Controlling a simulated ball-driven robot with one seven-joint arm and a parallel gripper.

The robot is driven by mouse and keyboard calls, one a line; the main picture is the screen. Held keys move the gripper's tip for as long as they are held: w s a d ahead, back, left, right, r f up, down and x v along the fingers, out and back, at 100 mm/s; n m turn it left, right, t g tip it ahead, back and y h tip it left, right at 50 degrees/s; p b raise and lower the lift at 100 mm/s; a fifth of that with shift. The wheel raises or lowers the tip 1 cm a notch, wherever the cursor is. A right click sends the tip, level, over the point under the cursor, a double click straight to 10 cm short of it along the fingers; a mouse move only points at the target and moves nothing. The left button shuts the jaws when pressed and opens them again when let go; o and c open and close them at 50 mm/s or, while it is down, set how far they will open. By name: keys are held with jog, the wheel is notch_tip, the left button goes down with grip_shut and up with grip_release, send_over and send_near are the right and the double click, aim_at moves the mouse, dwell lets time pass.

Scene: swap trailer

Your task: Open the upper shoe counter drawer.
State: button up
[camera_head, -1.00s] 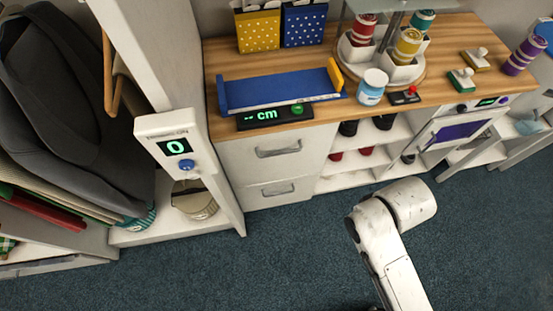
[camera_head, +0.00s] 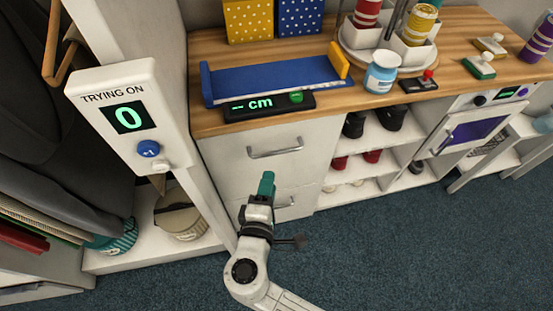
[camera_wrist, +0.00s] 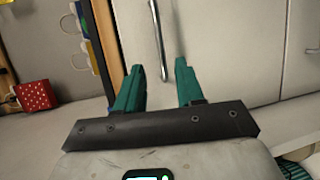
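The upper shoe counter drawer (camera_head: 225,155) is shut under the wooden counter top. Its metal bar handle (camera_head: 275,148) runs across the drawer front. My gripper (camera_head: 267,185) is below that handle in the head view, in front of the drawers. In the wrist view my gripper (camera_wrist: 157,80) is open, with two teal fingers apart and nothing between them. The upper handle (camera_wrist: 158,42) shows beyond the fingertips, near the gap between them. The lower drawer handle (camera_head: 285,204) is partly hidden behind my gripper.
A "TRYING ON" panel (camera_head: 128,115) on a white post stands left of the drawers. Open shelves with shoes (camera_head: 372,156) are to the right. A blue measuring tray (camera_head: 272,78) and a cm display (camera_head: 268,107) sit on the counter. Carpet (camera_head: 400,260) is clear in front.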

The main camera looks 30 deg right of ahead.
jog(key=x, duration=1)
jog(key=shift+d, duration=0.25)
jog(key=shift+c, duration=0.5)
grip_shut()
